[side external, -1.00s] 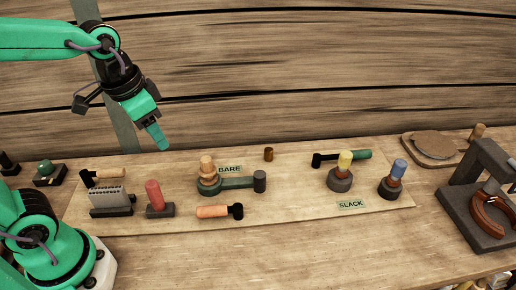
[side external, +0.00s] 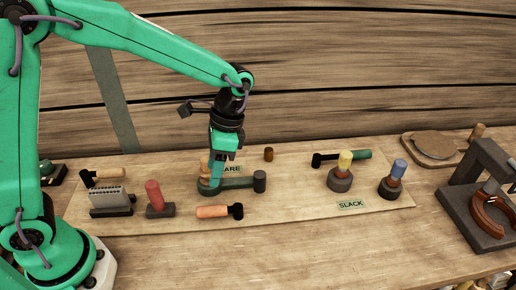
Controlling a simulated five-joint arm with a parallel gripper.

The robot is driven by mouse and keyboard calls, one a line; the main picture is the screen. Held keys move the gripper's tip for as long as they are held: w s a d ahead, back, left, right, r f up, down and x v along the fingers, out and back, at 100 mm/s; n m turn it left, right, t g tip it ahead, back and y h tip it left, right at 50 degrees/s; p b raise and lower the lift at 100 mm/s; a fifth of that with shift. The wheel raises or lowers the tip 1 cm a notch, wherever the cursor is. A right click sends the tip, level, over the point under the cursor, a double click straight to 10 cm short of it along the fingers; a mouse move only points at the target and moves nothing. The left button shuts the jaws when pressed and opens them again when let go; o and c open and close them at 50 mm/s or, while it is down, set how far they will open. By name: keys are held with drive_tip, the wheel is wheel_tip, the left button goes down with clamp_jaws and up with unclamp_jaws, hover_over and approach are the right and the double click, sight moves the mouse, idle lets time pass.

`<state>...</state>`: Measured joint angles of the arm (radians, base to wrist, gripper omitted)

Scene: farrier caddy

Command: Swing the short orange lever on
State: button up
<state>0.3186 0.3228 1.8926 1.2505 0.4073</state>
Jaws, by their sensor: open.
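The short orange lever (side external: 211,212) lies flat on the pale board, its black end (side external: 237,211) to the right. My gripper (side external: 216,172) is open and points down, above and behind the orange lever, apart from it in the picture. It overlaps the tan stacked peg (side external: 204,166) and the left end of the long green lever (side external: 238,183); I cannot tell whether it touches either.
A red upright handle (side external: 154,194) and a grey slotted block (side external: 110,198) stand left. Yellow-topped (side external: 345,160) and blue-topped (side external: 399,168) pegs stand right, near the SLACK label (side external: 351,204). The board's front strip is clear.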

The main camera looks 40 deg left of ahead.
sight(213, 207)
drive_tip(key=shift+w+d+f+m+g+y, duration=0.15)
drive_tip(key=shift+d+f, duration=0.15)
drive_tip(key=shift+f, duration=0.25)
drive_tip(key=shift+d+f+m+g+y, duration=0.1)
drive_tip(key=shift+d+f+m+g, duration=0.1)
drive_tip(key=shift+d+f, duration=0.3)
drive_tip(key=shift+w+d+f+m+g+y, duration=0.1)
drive_tip(key=shift+d+f+m+g, duration=0.05)
drive_tip(key=shift+f, duration=0.5)
drive_tip(key=shift+f, duration=0.1)
drive_tip(key=shift+x, duration=3.8)
clamp_jaws()
